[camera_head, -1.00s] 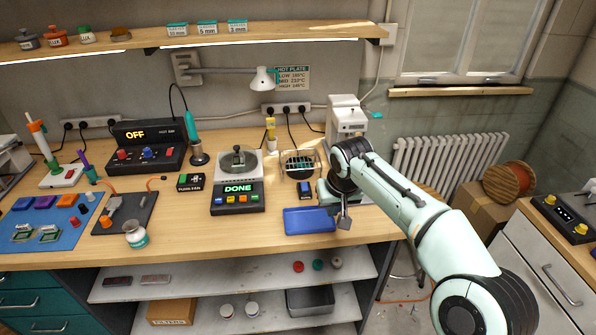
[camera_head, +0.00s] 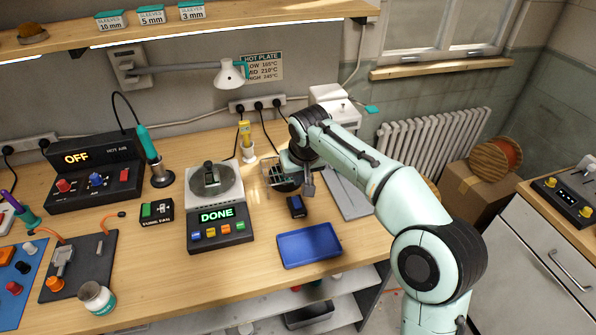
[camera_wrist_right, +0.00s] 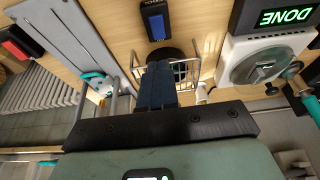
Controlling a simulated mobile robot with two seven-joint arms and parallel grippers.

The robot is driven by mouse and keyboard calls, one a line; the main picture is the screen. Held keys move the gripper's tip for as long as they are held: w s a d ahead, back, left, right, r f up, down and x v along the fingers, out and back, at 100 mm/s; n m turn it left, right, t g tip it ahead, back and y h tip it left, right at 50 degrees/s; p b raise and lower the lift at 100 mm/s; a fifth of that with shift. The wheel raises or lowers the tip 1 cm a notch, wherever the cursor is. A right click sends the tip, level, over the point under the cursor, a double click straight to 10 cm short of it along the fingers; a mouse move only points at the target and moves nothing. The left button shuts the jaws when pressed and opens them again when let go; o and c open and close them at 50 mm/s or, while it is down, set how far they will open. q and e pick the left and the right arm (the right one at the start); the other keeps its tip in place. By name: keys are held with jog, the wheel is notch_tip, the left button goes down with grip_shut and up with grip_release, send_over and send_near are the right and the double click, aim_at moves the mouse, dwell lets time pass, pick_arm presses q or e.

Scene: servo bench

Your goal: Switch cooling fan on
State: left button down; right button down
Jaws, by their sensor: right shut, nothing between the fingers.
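A wire cage with a dark round body inside (camera_head: 275,176), which looks like the cooling fan, stands on the bench. It also shows in the right wrist view (camera_wrist_right: 180,70), partly hidden by my fingers. A small black box with a blue rocker (camera_head: 297,206) lies in front of it; the right wrist view shows the box (camera_wrist_right: 155,20) beyond my fingertips. I cannot tell the rocker's position. My right gripper (camera_head: 309,190) is shut and empty, close to the cage and behind and right of the box. Whether it touches anything is unclear. My left gripper is not in view.
A blue tray (camera_head: 309,246) lies in front of the box. A grey plate (camera_head: 345,193) lies right of the gripper.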

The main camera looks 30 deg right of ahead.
aim_at(295, 198)
jog(key=x, duration=0.9)
jog(key=shift+s+f+b, duration=0.2)
jog(key=shift+b, duration=0.15)
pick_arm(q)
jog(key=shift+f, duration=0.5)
